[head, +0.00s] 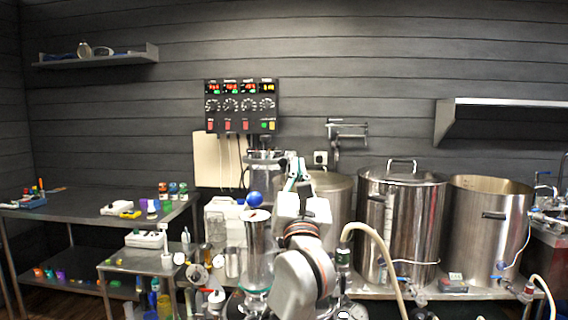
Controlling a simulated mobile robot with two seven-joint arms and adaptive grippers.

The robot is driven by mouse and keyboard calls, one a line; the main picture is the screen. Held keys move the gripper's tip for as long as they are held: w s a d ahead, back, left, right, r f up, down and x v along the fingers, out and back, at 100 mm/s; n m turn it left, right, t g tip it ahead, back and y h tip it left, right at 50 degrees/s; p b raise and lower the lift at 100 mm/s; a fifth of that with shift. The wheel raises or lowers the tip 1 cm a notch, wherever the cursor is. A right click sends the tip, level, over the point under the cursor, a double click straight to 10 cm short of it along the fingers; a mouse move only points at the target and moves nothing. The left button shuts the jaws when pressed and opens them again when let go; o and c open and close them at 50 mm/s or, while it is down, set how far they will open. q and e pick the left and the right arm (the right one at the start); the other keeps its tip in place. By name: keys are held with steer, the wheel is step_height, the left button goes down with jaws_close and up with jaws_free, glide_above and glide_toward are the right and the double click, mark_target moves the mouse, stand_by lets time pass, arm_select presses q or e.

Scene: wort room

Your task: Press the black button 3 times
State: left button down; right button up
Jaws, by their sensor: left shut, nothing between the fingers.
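My left gripper (297,170) is raised in the middle of the head view, in front of the pots. It is shut with nothing in it. A black control panel (242,105) hangs on the wall above and to the left of it. The panel has red displays, black dials, red switches and small green and yellow buttons. I cannot make out which part, if any, is the black button. The gripper appears lower than the panel; its distance from the wall is hard to judge. My right gripper is not in view.
A lidded steel pot (402,220) and an open one (488,232) stand on the right. A hose (378,245) curves beside my arm. A steel table (90,218) stands at the left, a shelf (500,103) at the upper right.

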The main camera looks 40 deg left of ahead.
arm_select(q)
steer(key=d, duration=0.1)
steer(key=s+d, duration=0.1)
steer(key=d, duration=0.1)
stand_by(2.1)
steer(key=d+m+h, duration=0.1)
steer(key=m, duration=0.1)
steer(key=d+m+g+h, duration=0.1)
steer(key=m+h, duration=0.1)
steer(key=s+d+m+h, duration=0.1)
steer(key=m, duration=0.1)
steer(key=shift+d+r+g+h, duration=0.2)
steer(key=shift+d+g+h, duration=0.1)
steer(key=shift+d, duration=0.1)
steer(key=shift+a, duration=0.1)
steer(key=w+a+b, duration=0.1)
steer(key=w+a, duration=0.1)
steer(key=a, duration=0.6)
steer(key=shift+w+a, duration=0.15)
